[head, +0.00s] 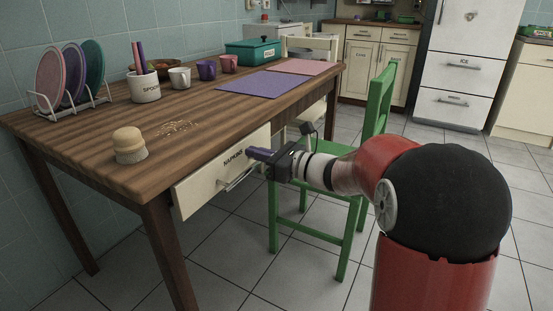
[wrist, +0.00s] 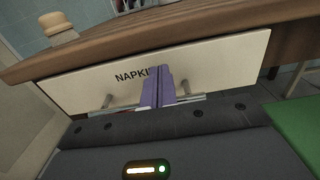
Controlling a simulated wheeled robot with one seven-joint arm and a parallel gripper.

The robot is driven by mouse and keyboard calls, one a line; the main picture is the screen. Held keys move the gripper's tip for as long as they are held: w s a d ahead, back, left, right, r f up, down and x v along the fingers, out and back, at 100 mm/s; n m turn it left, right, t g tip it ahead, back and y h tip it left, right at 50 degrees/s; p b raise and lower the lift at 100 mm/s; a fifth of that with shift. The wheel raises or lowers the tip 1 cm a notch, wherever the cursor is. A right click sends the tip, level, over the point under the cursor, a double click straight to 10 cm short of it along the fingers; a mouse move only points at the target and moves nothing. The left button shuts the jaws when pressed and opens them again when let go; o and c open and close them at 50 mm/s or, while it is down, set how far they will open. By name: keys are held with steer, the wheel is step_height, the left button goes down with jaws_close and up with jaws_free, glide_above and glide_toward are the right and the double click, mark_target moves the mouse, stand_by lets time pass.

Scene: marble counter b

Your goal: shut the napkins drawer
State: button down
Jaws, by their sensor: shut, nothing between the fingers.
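The napkins drawer (head: 203,188) is a cream front with a dark label and a metal bar handle (head: 239,178), under the wooden table. In the head view its front stands out a little from the table edge. The drawer front also shows in the wrist view (wrist: 215,62), with its label partly hidden behind my fingers. My gripper (head: 256,154) is shut and empty, its purple fingertips at the drawer front near the label, above the handle. In the wrist view the fingertips (wrist: 157,75) overlap the front between the handle posts; I cannot tell whether they touch it.
A green chair (head: 375,112) stands right beside my arm. On the table (head: 95,150) are a brush (head: 129,146), crumbs (head: 178,128), a plate rack, a spoons pot (head: 145,88), cups and placemats (head: 249,83).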

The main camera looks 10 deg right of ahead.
mark_target(241, 148)
steer(key=shift+x, duration=0.8)
steer(key=x, duration=0.3)
steer(key=shift+w+a, duration=0.25)
steer(key=shift+a, duration=0.05)
steer(key=shift+w+a, duration=0.2)
steer(key=shift+a, duration=0.1)
steer(key=shift+r, duration=0.15)
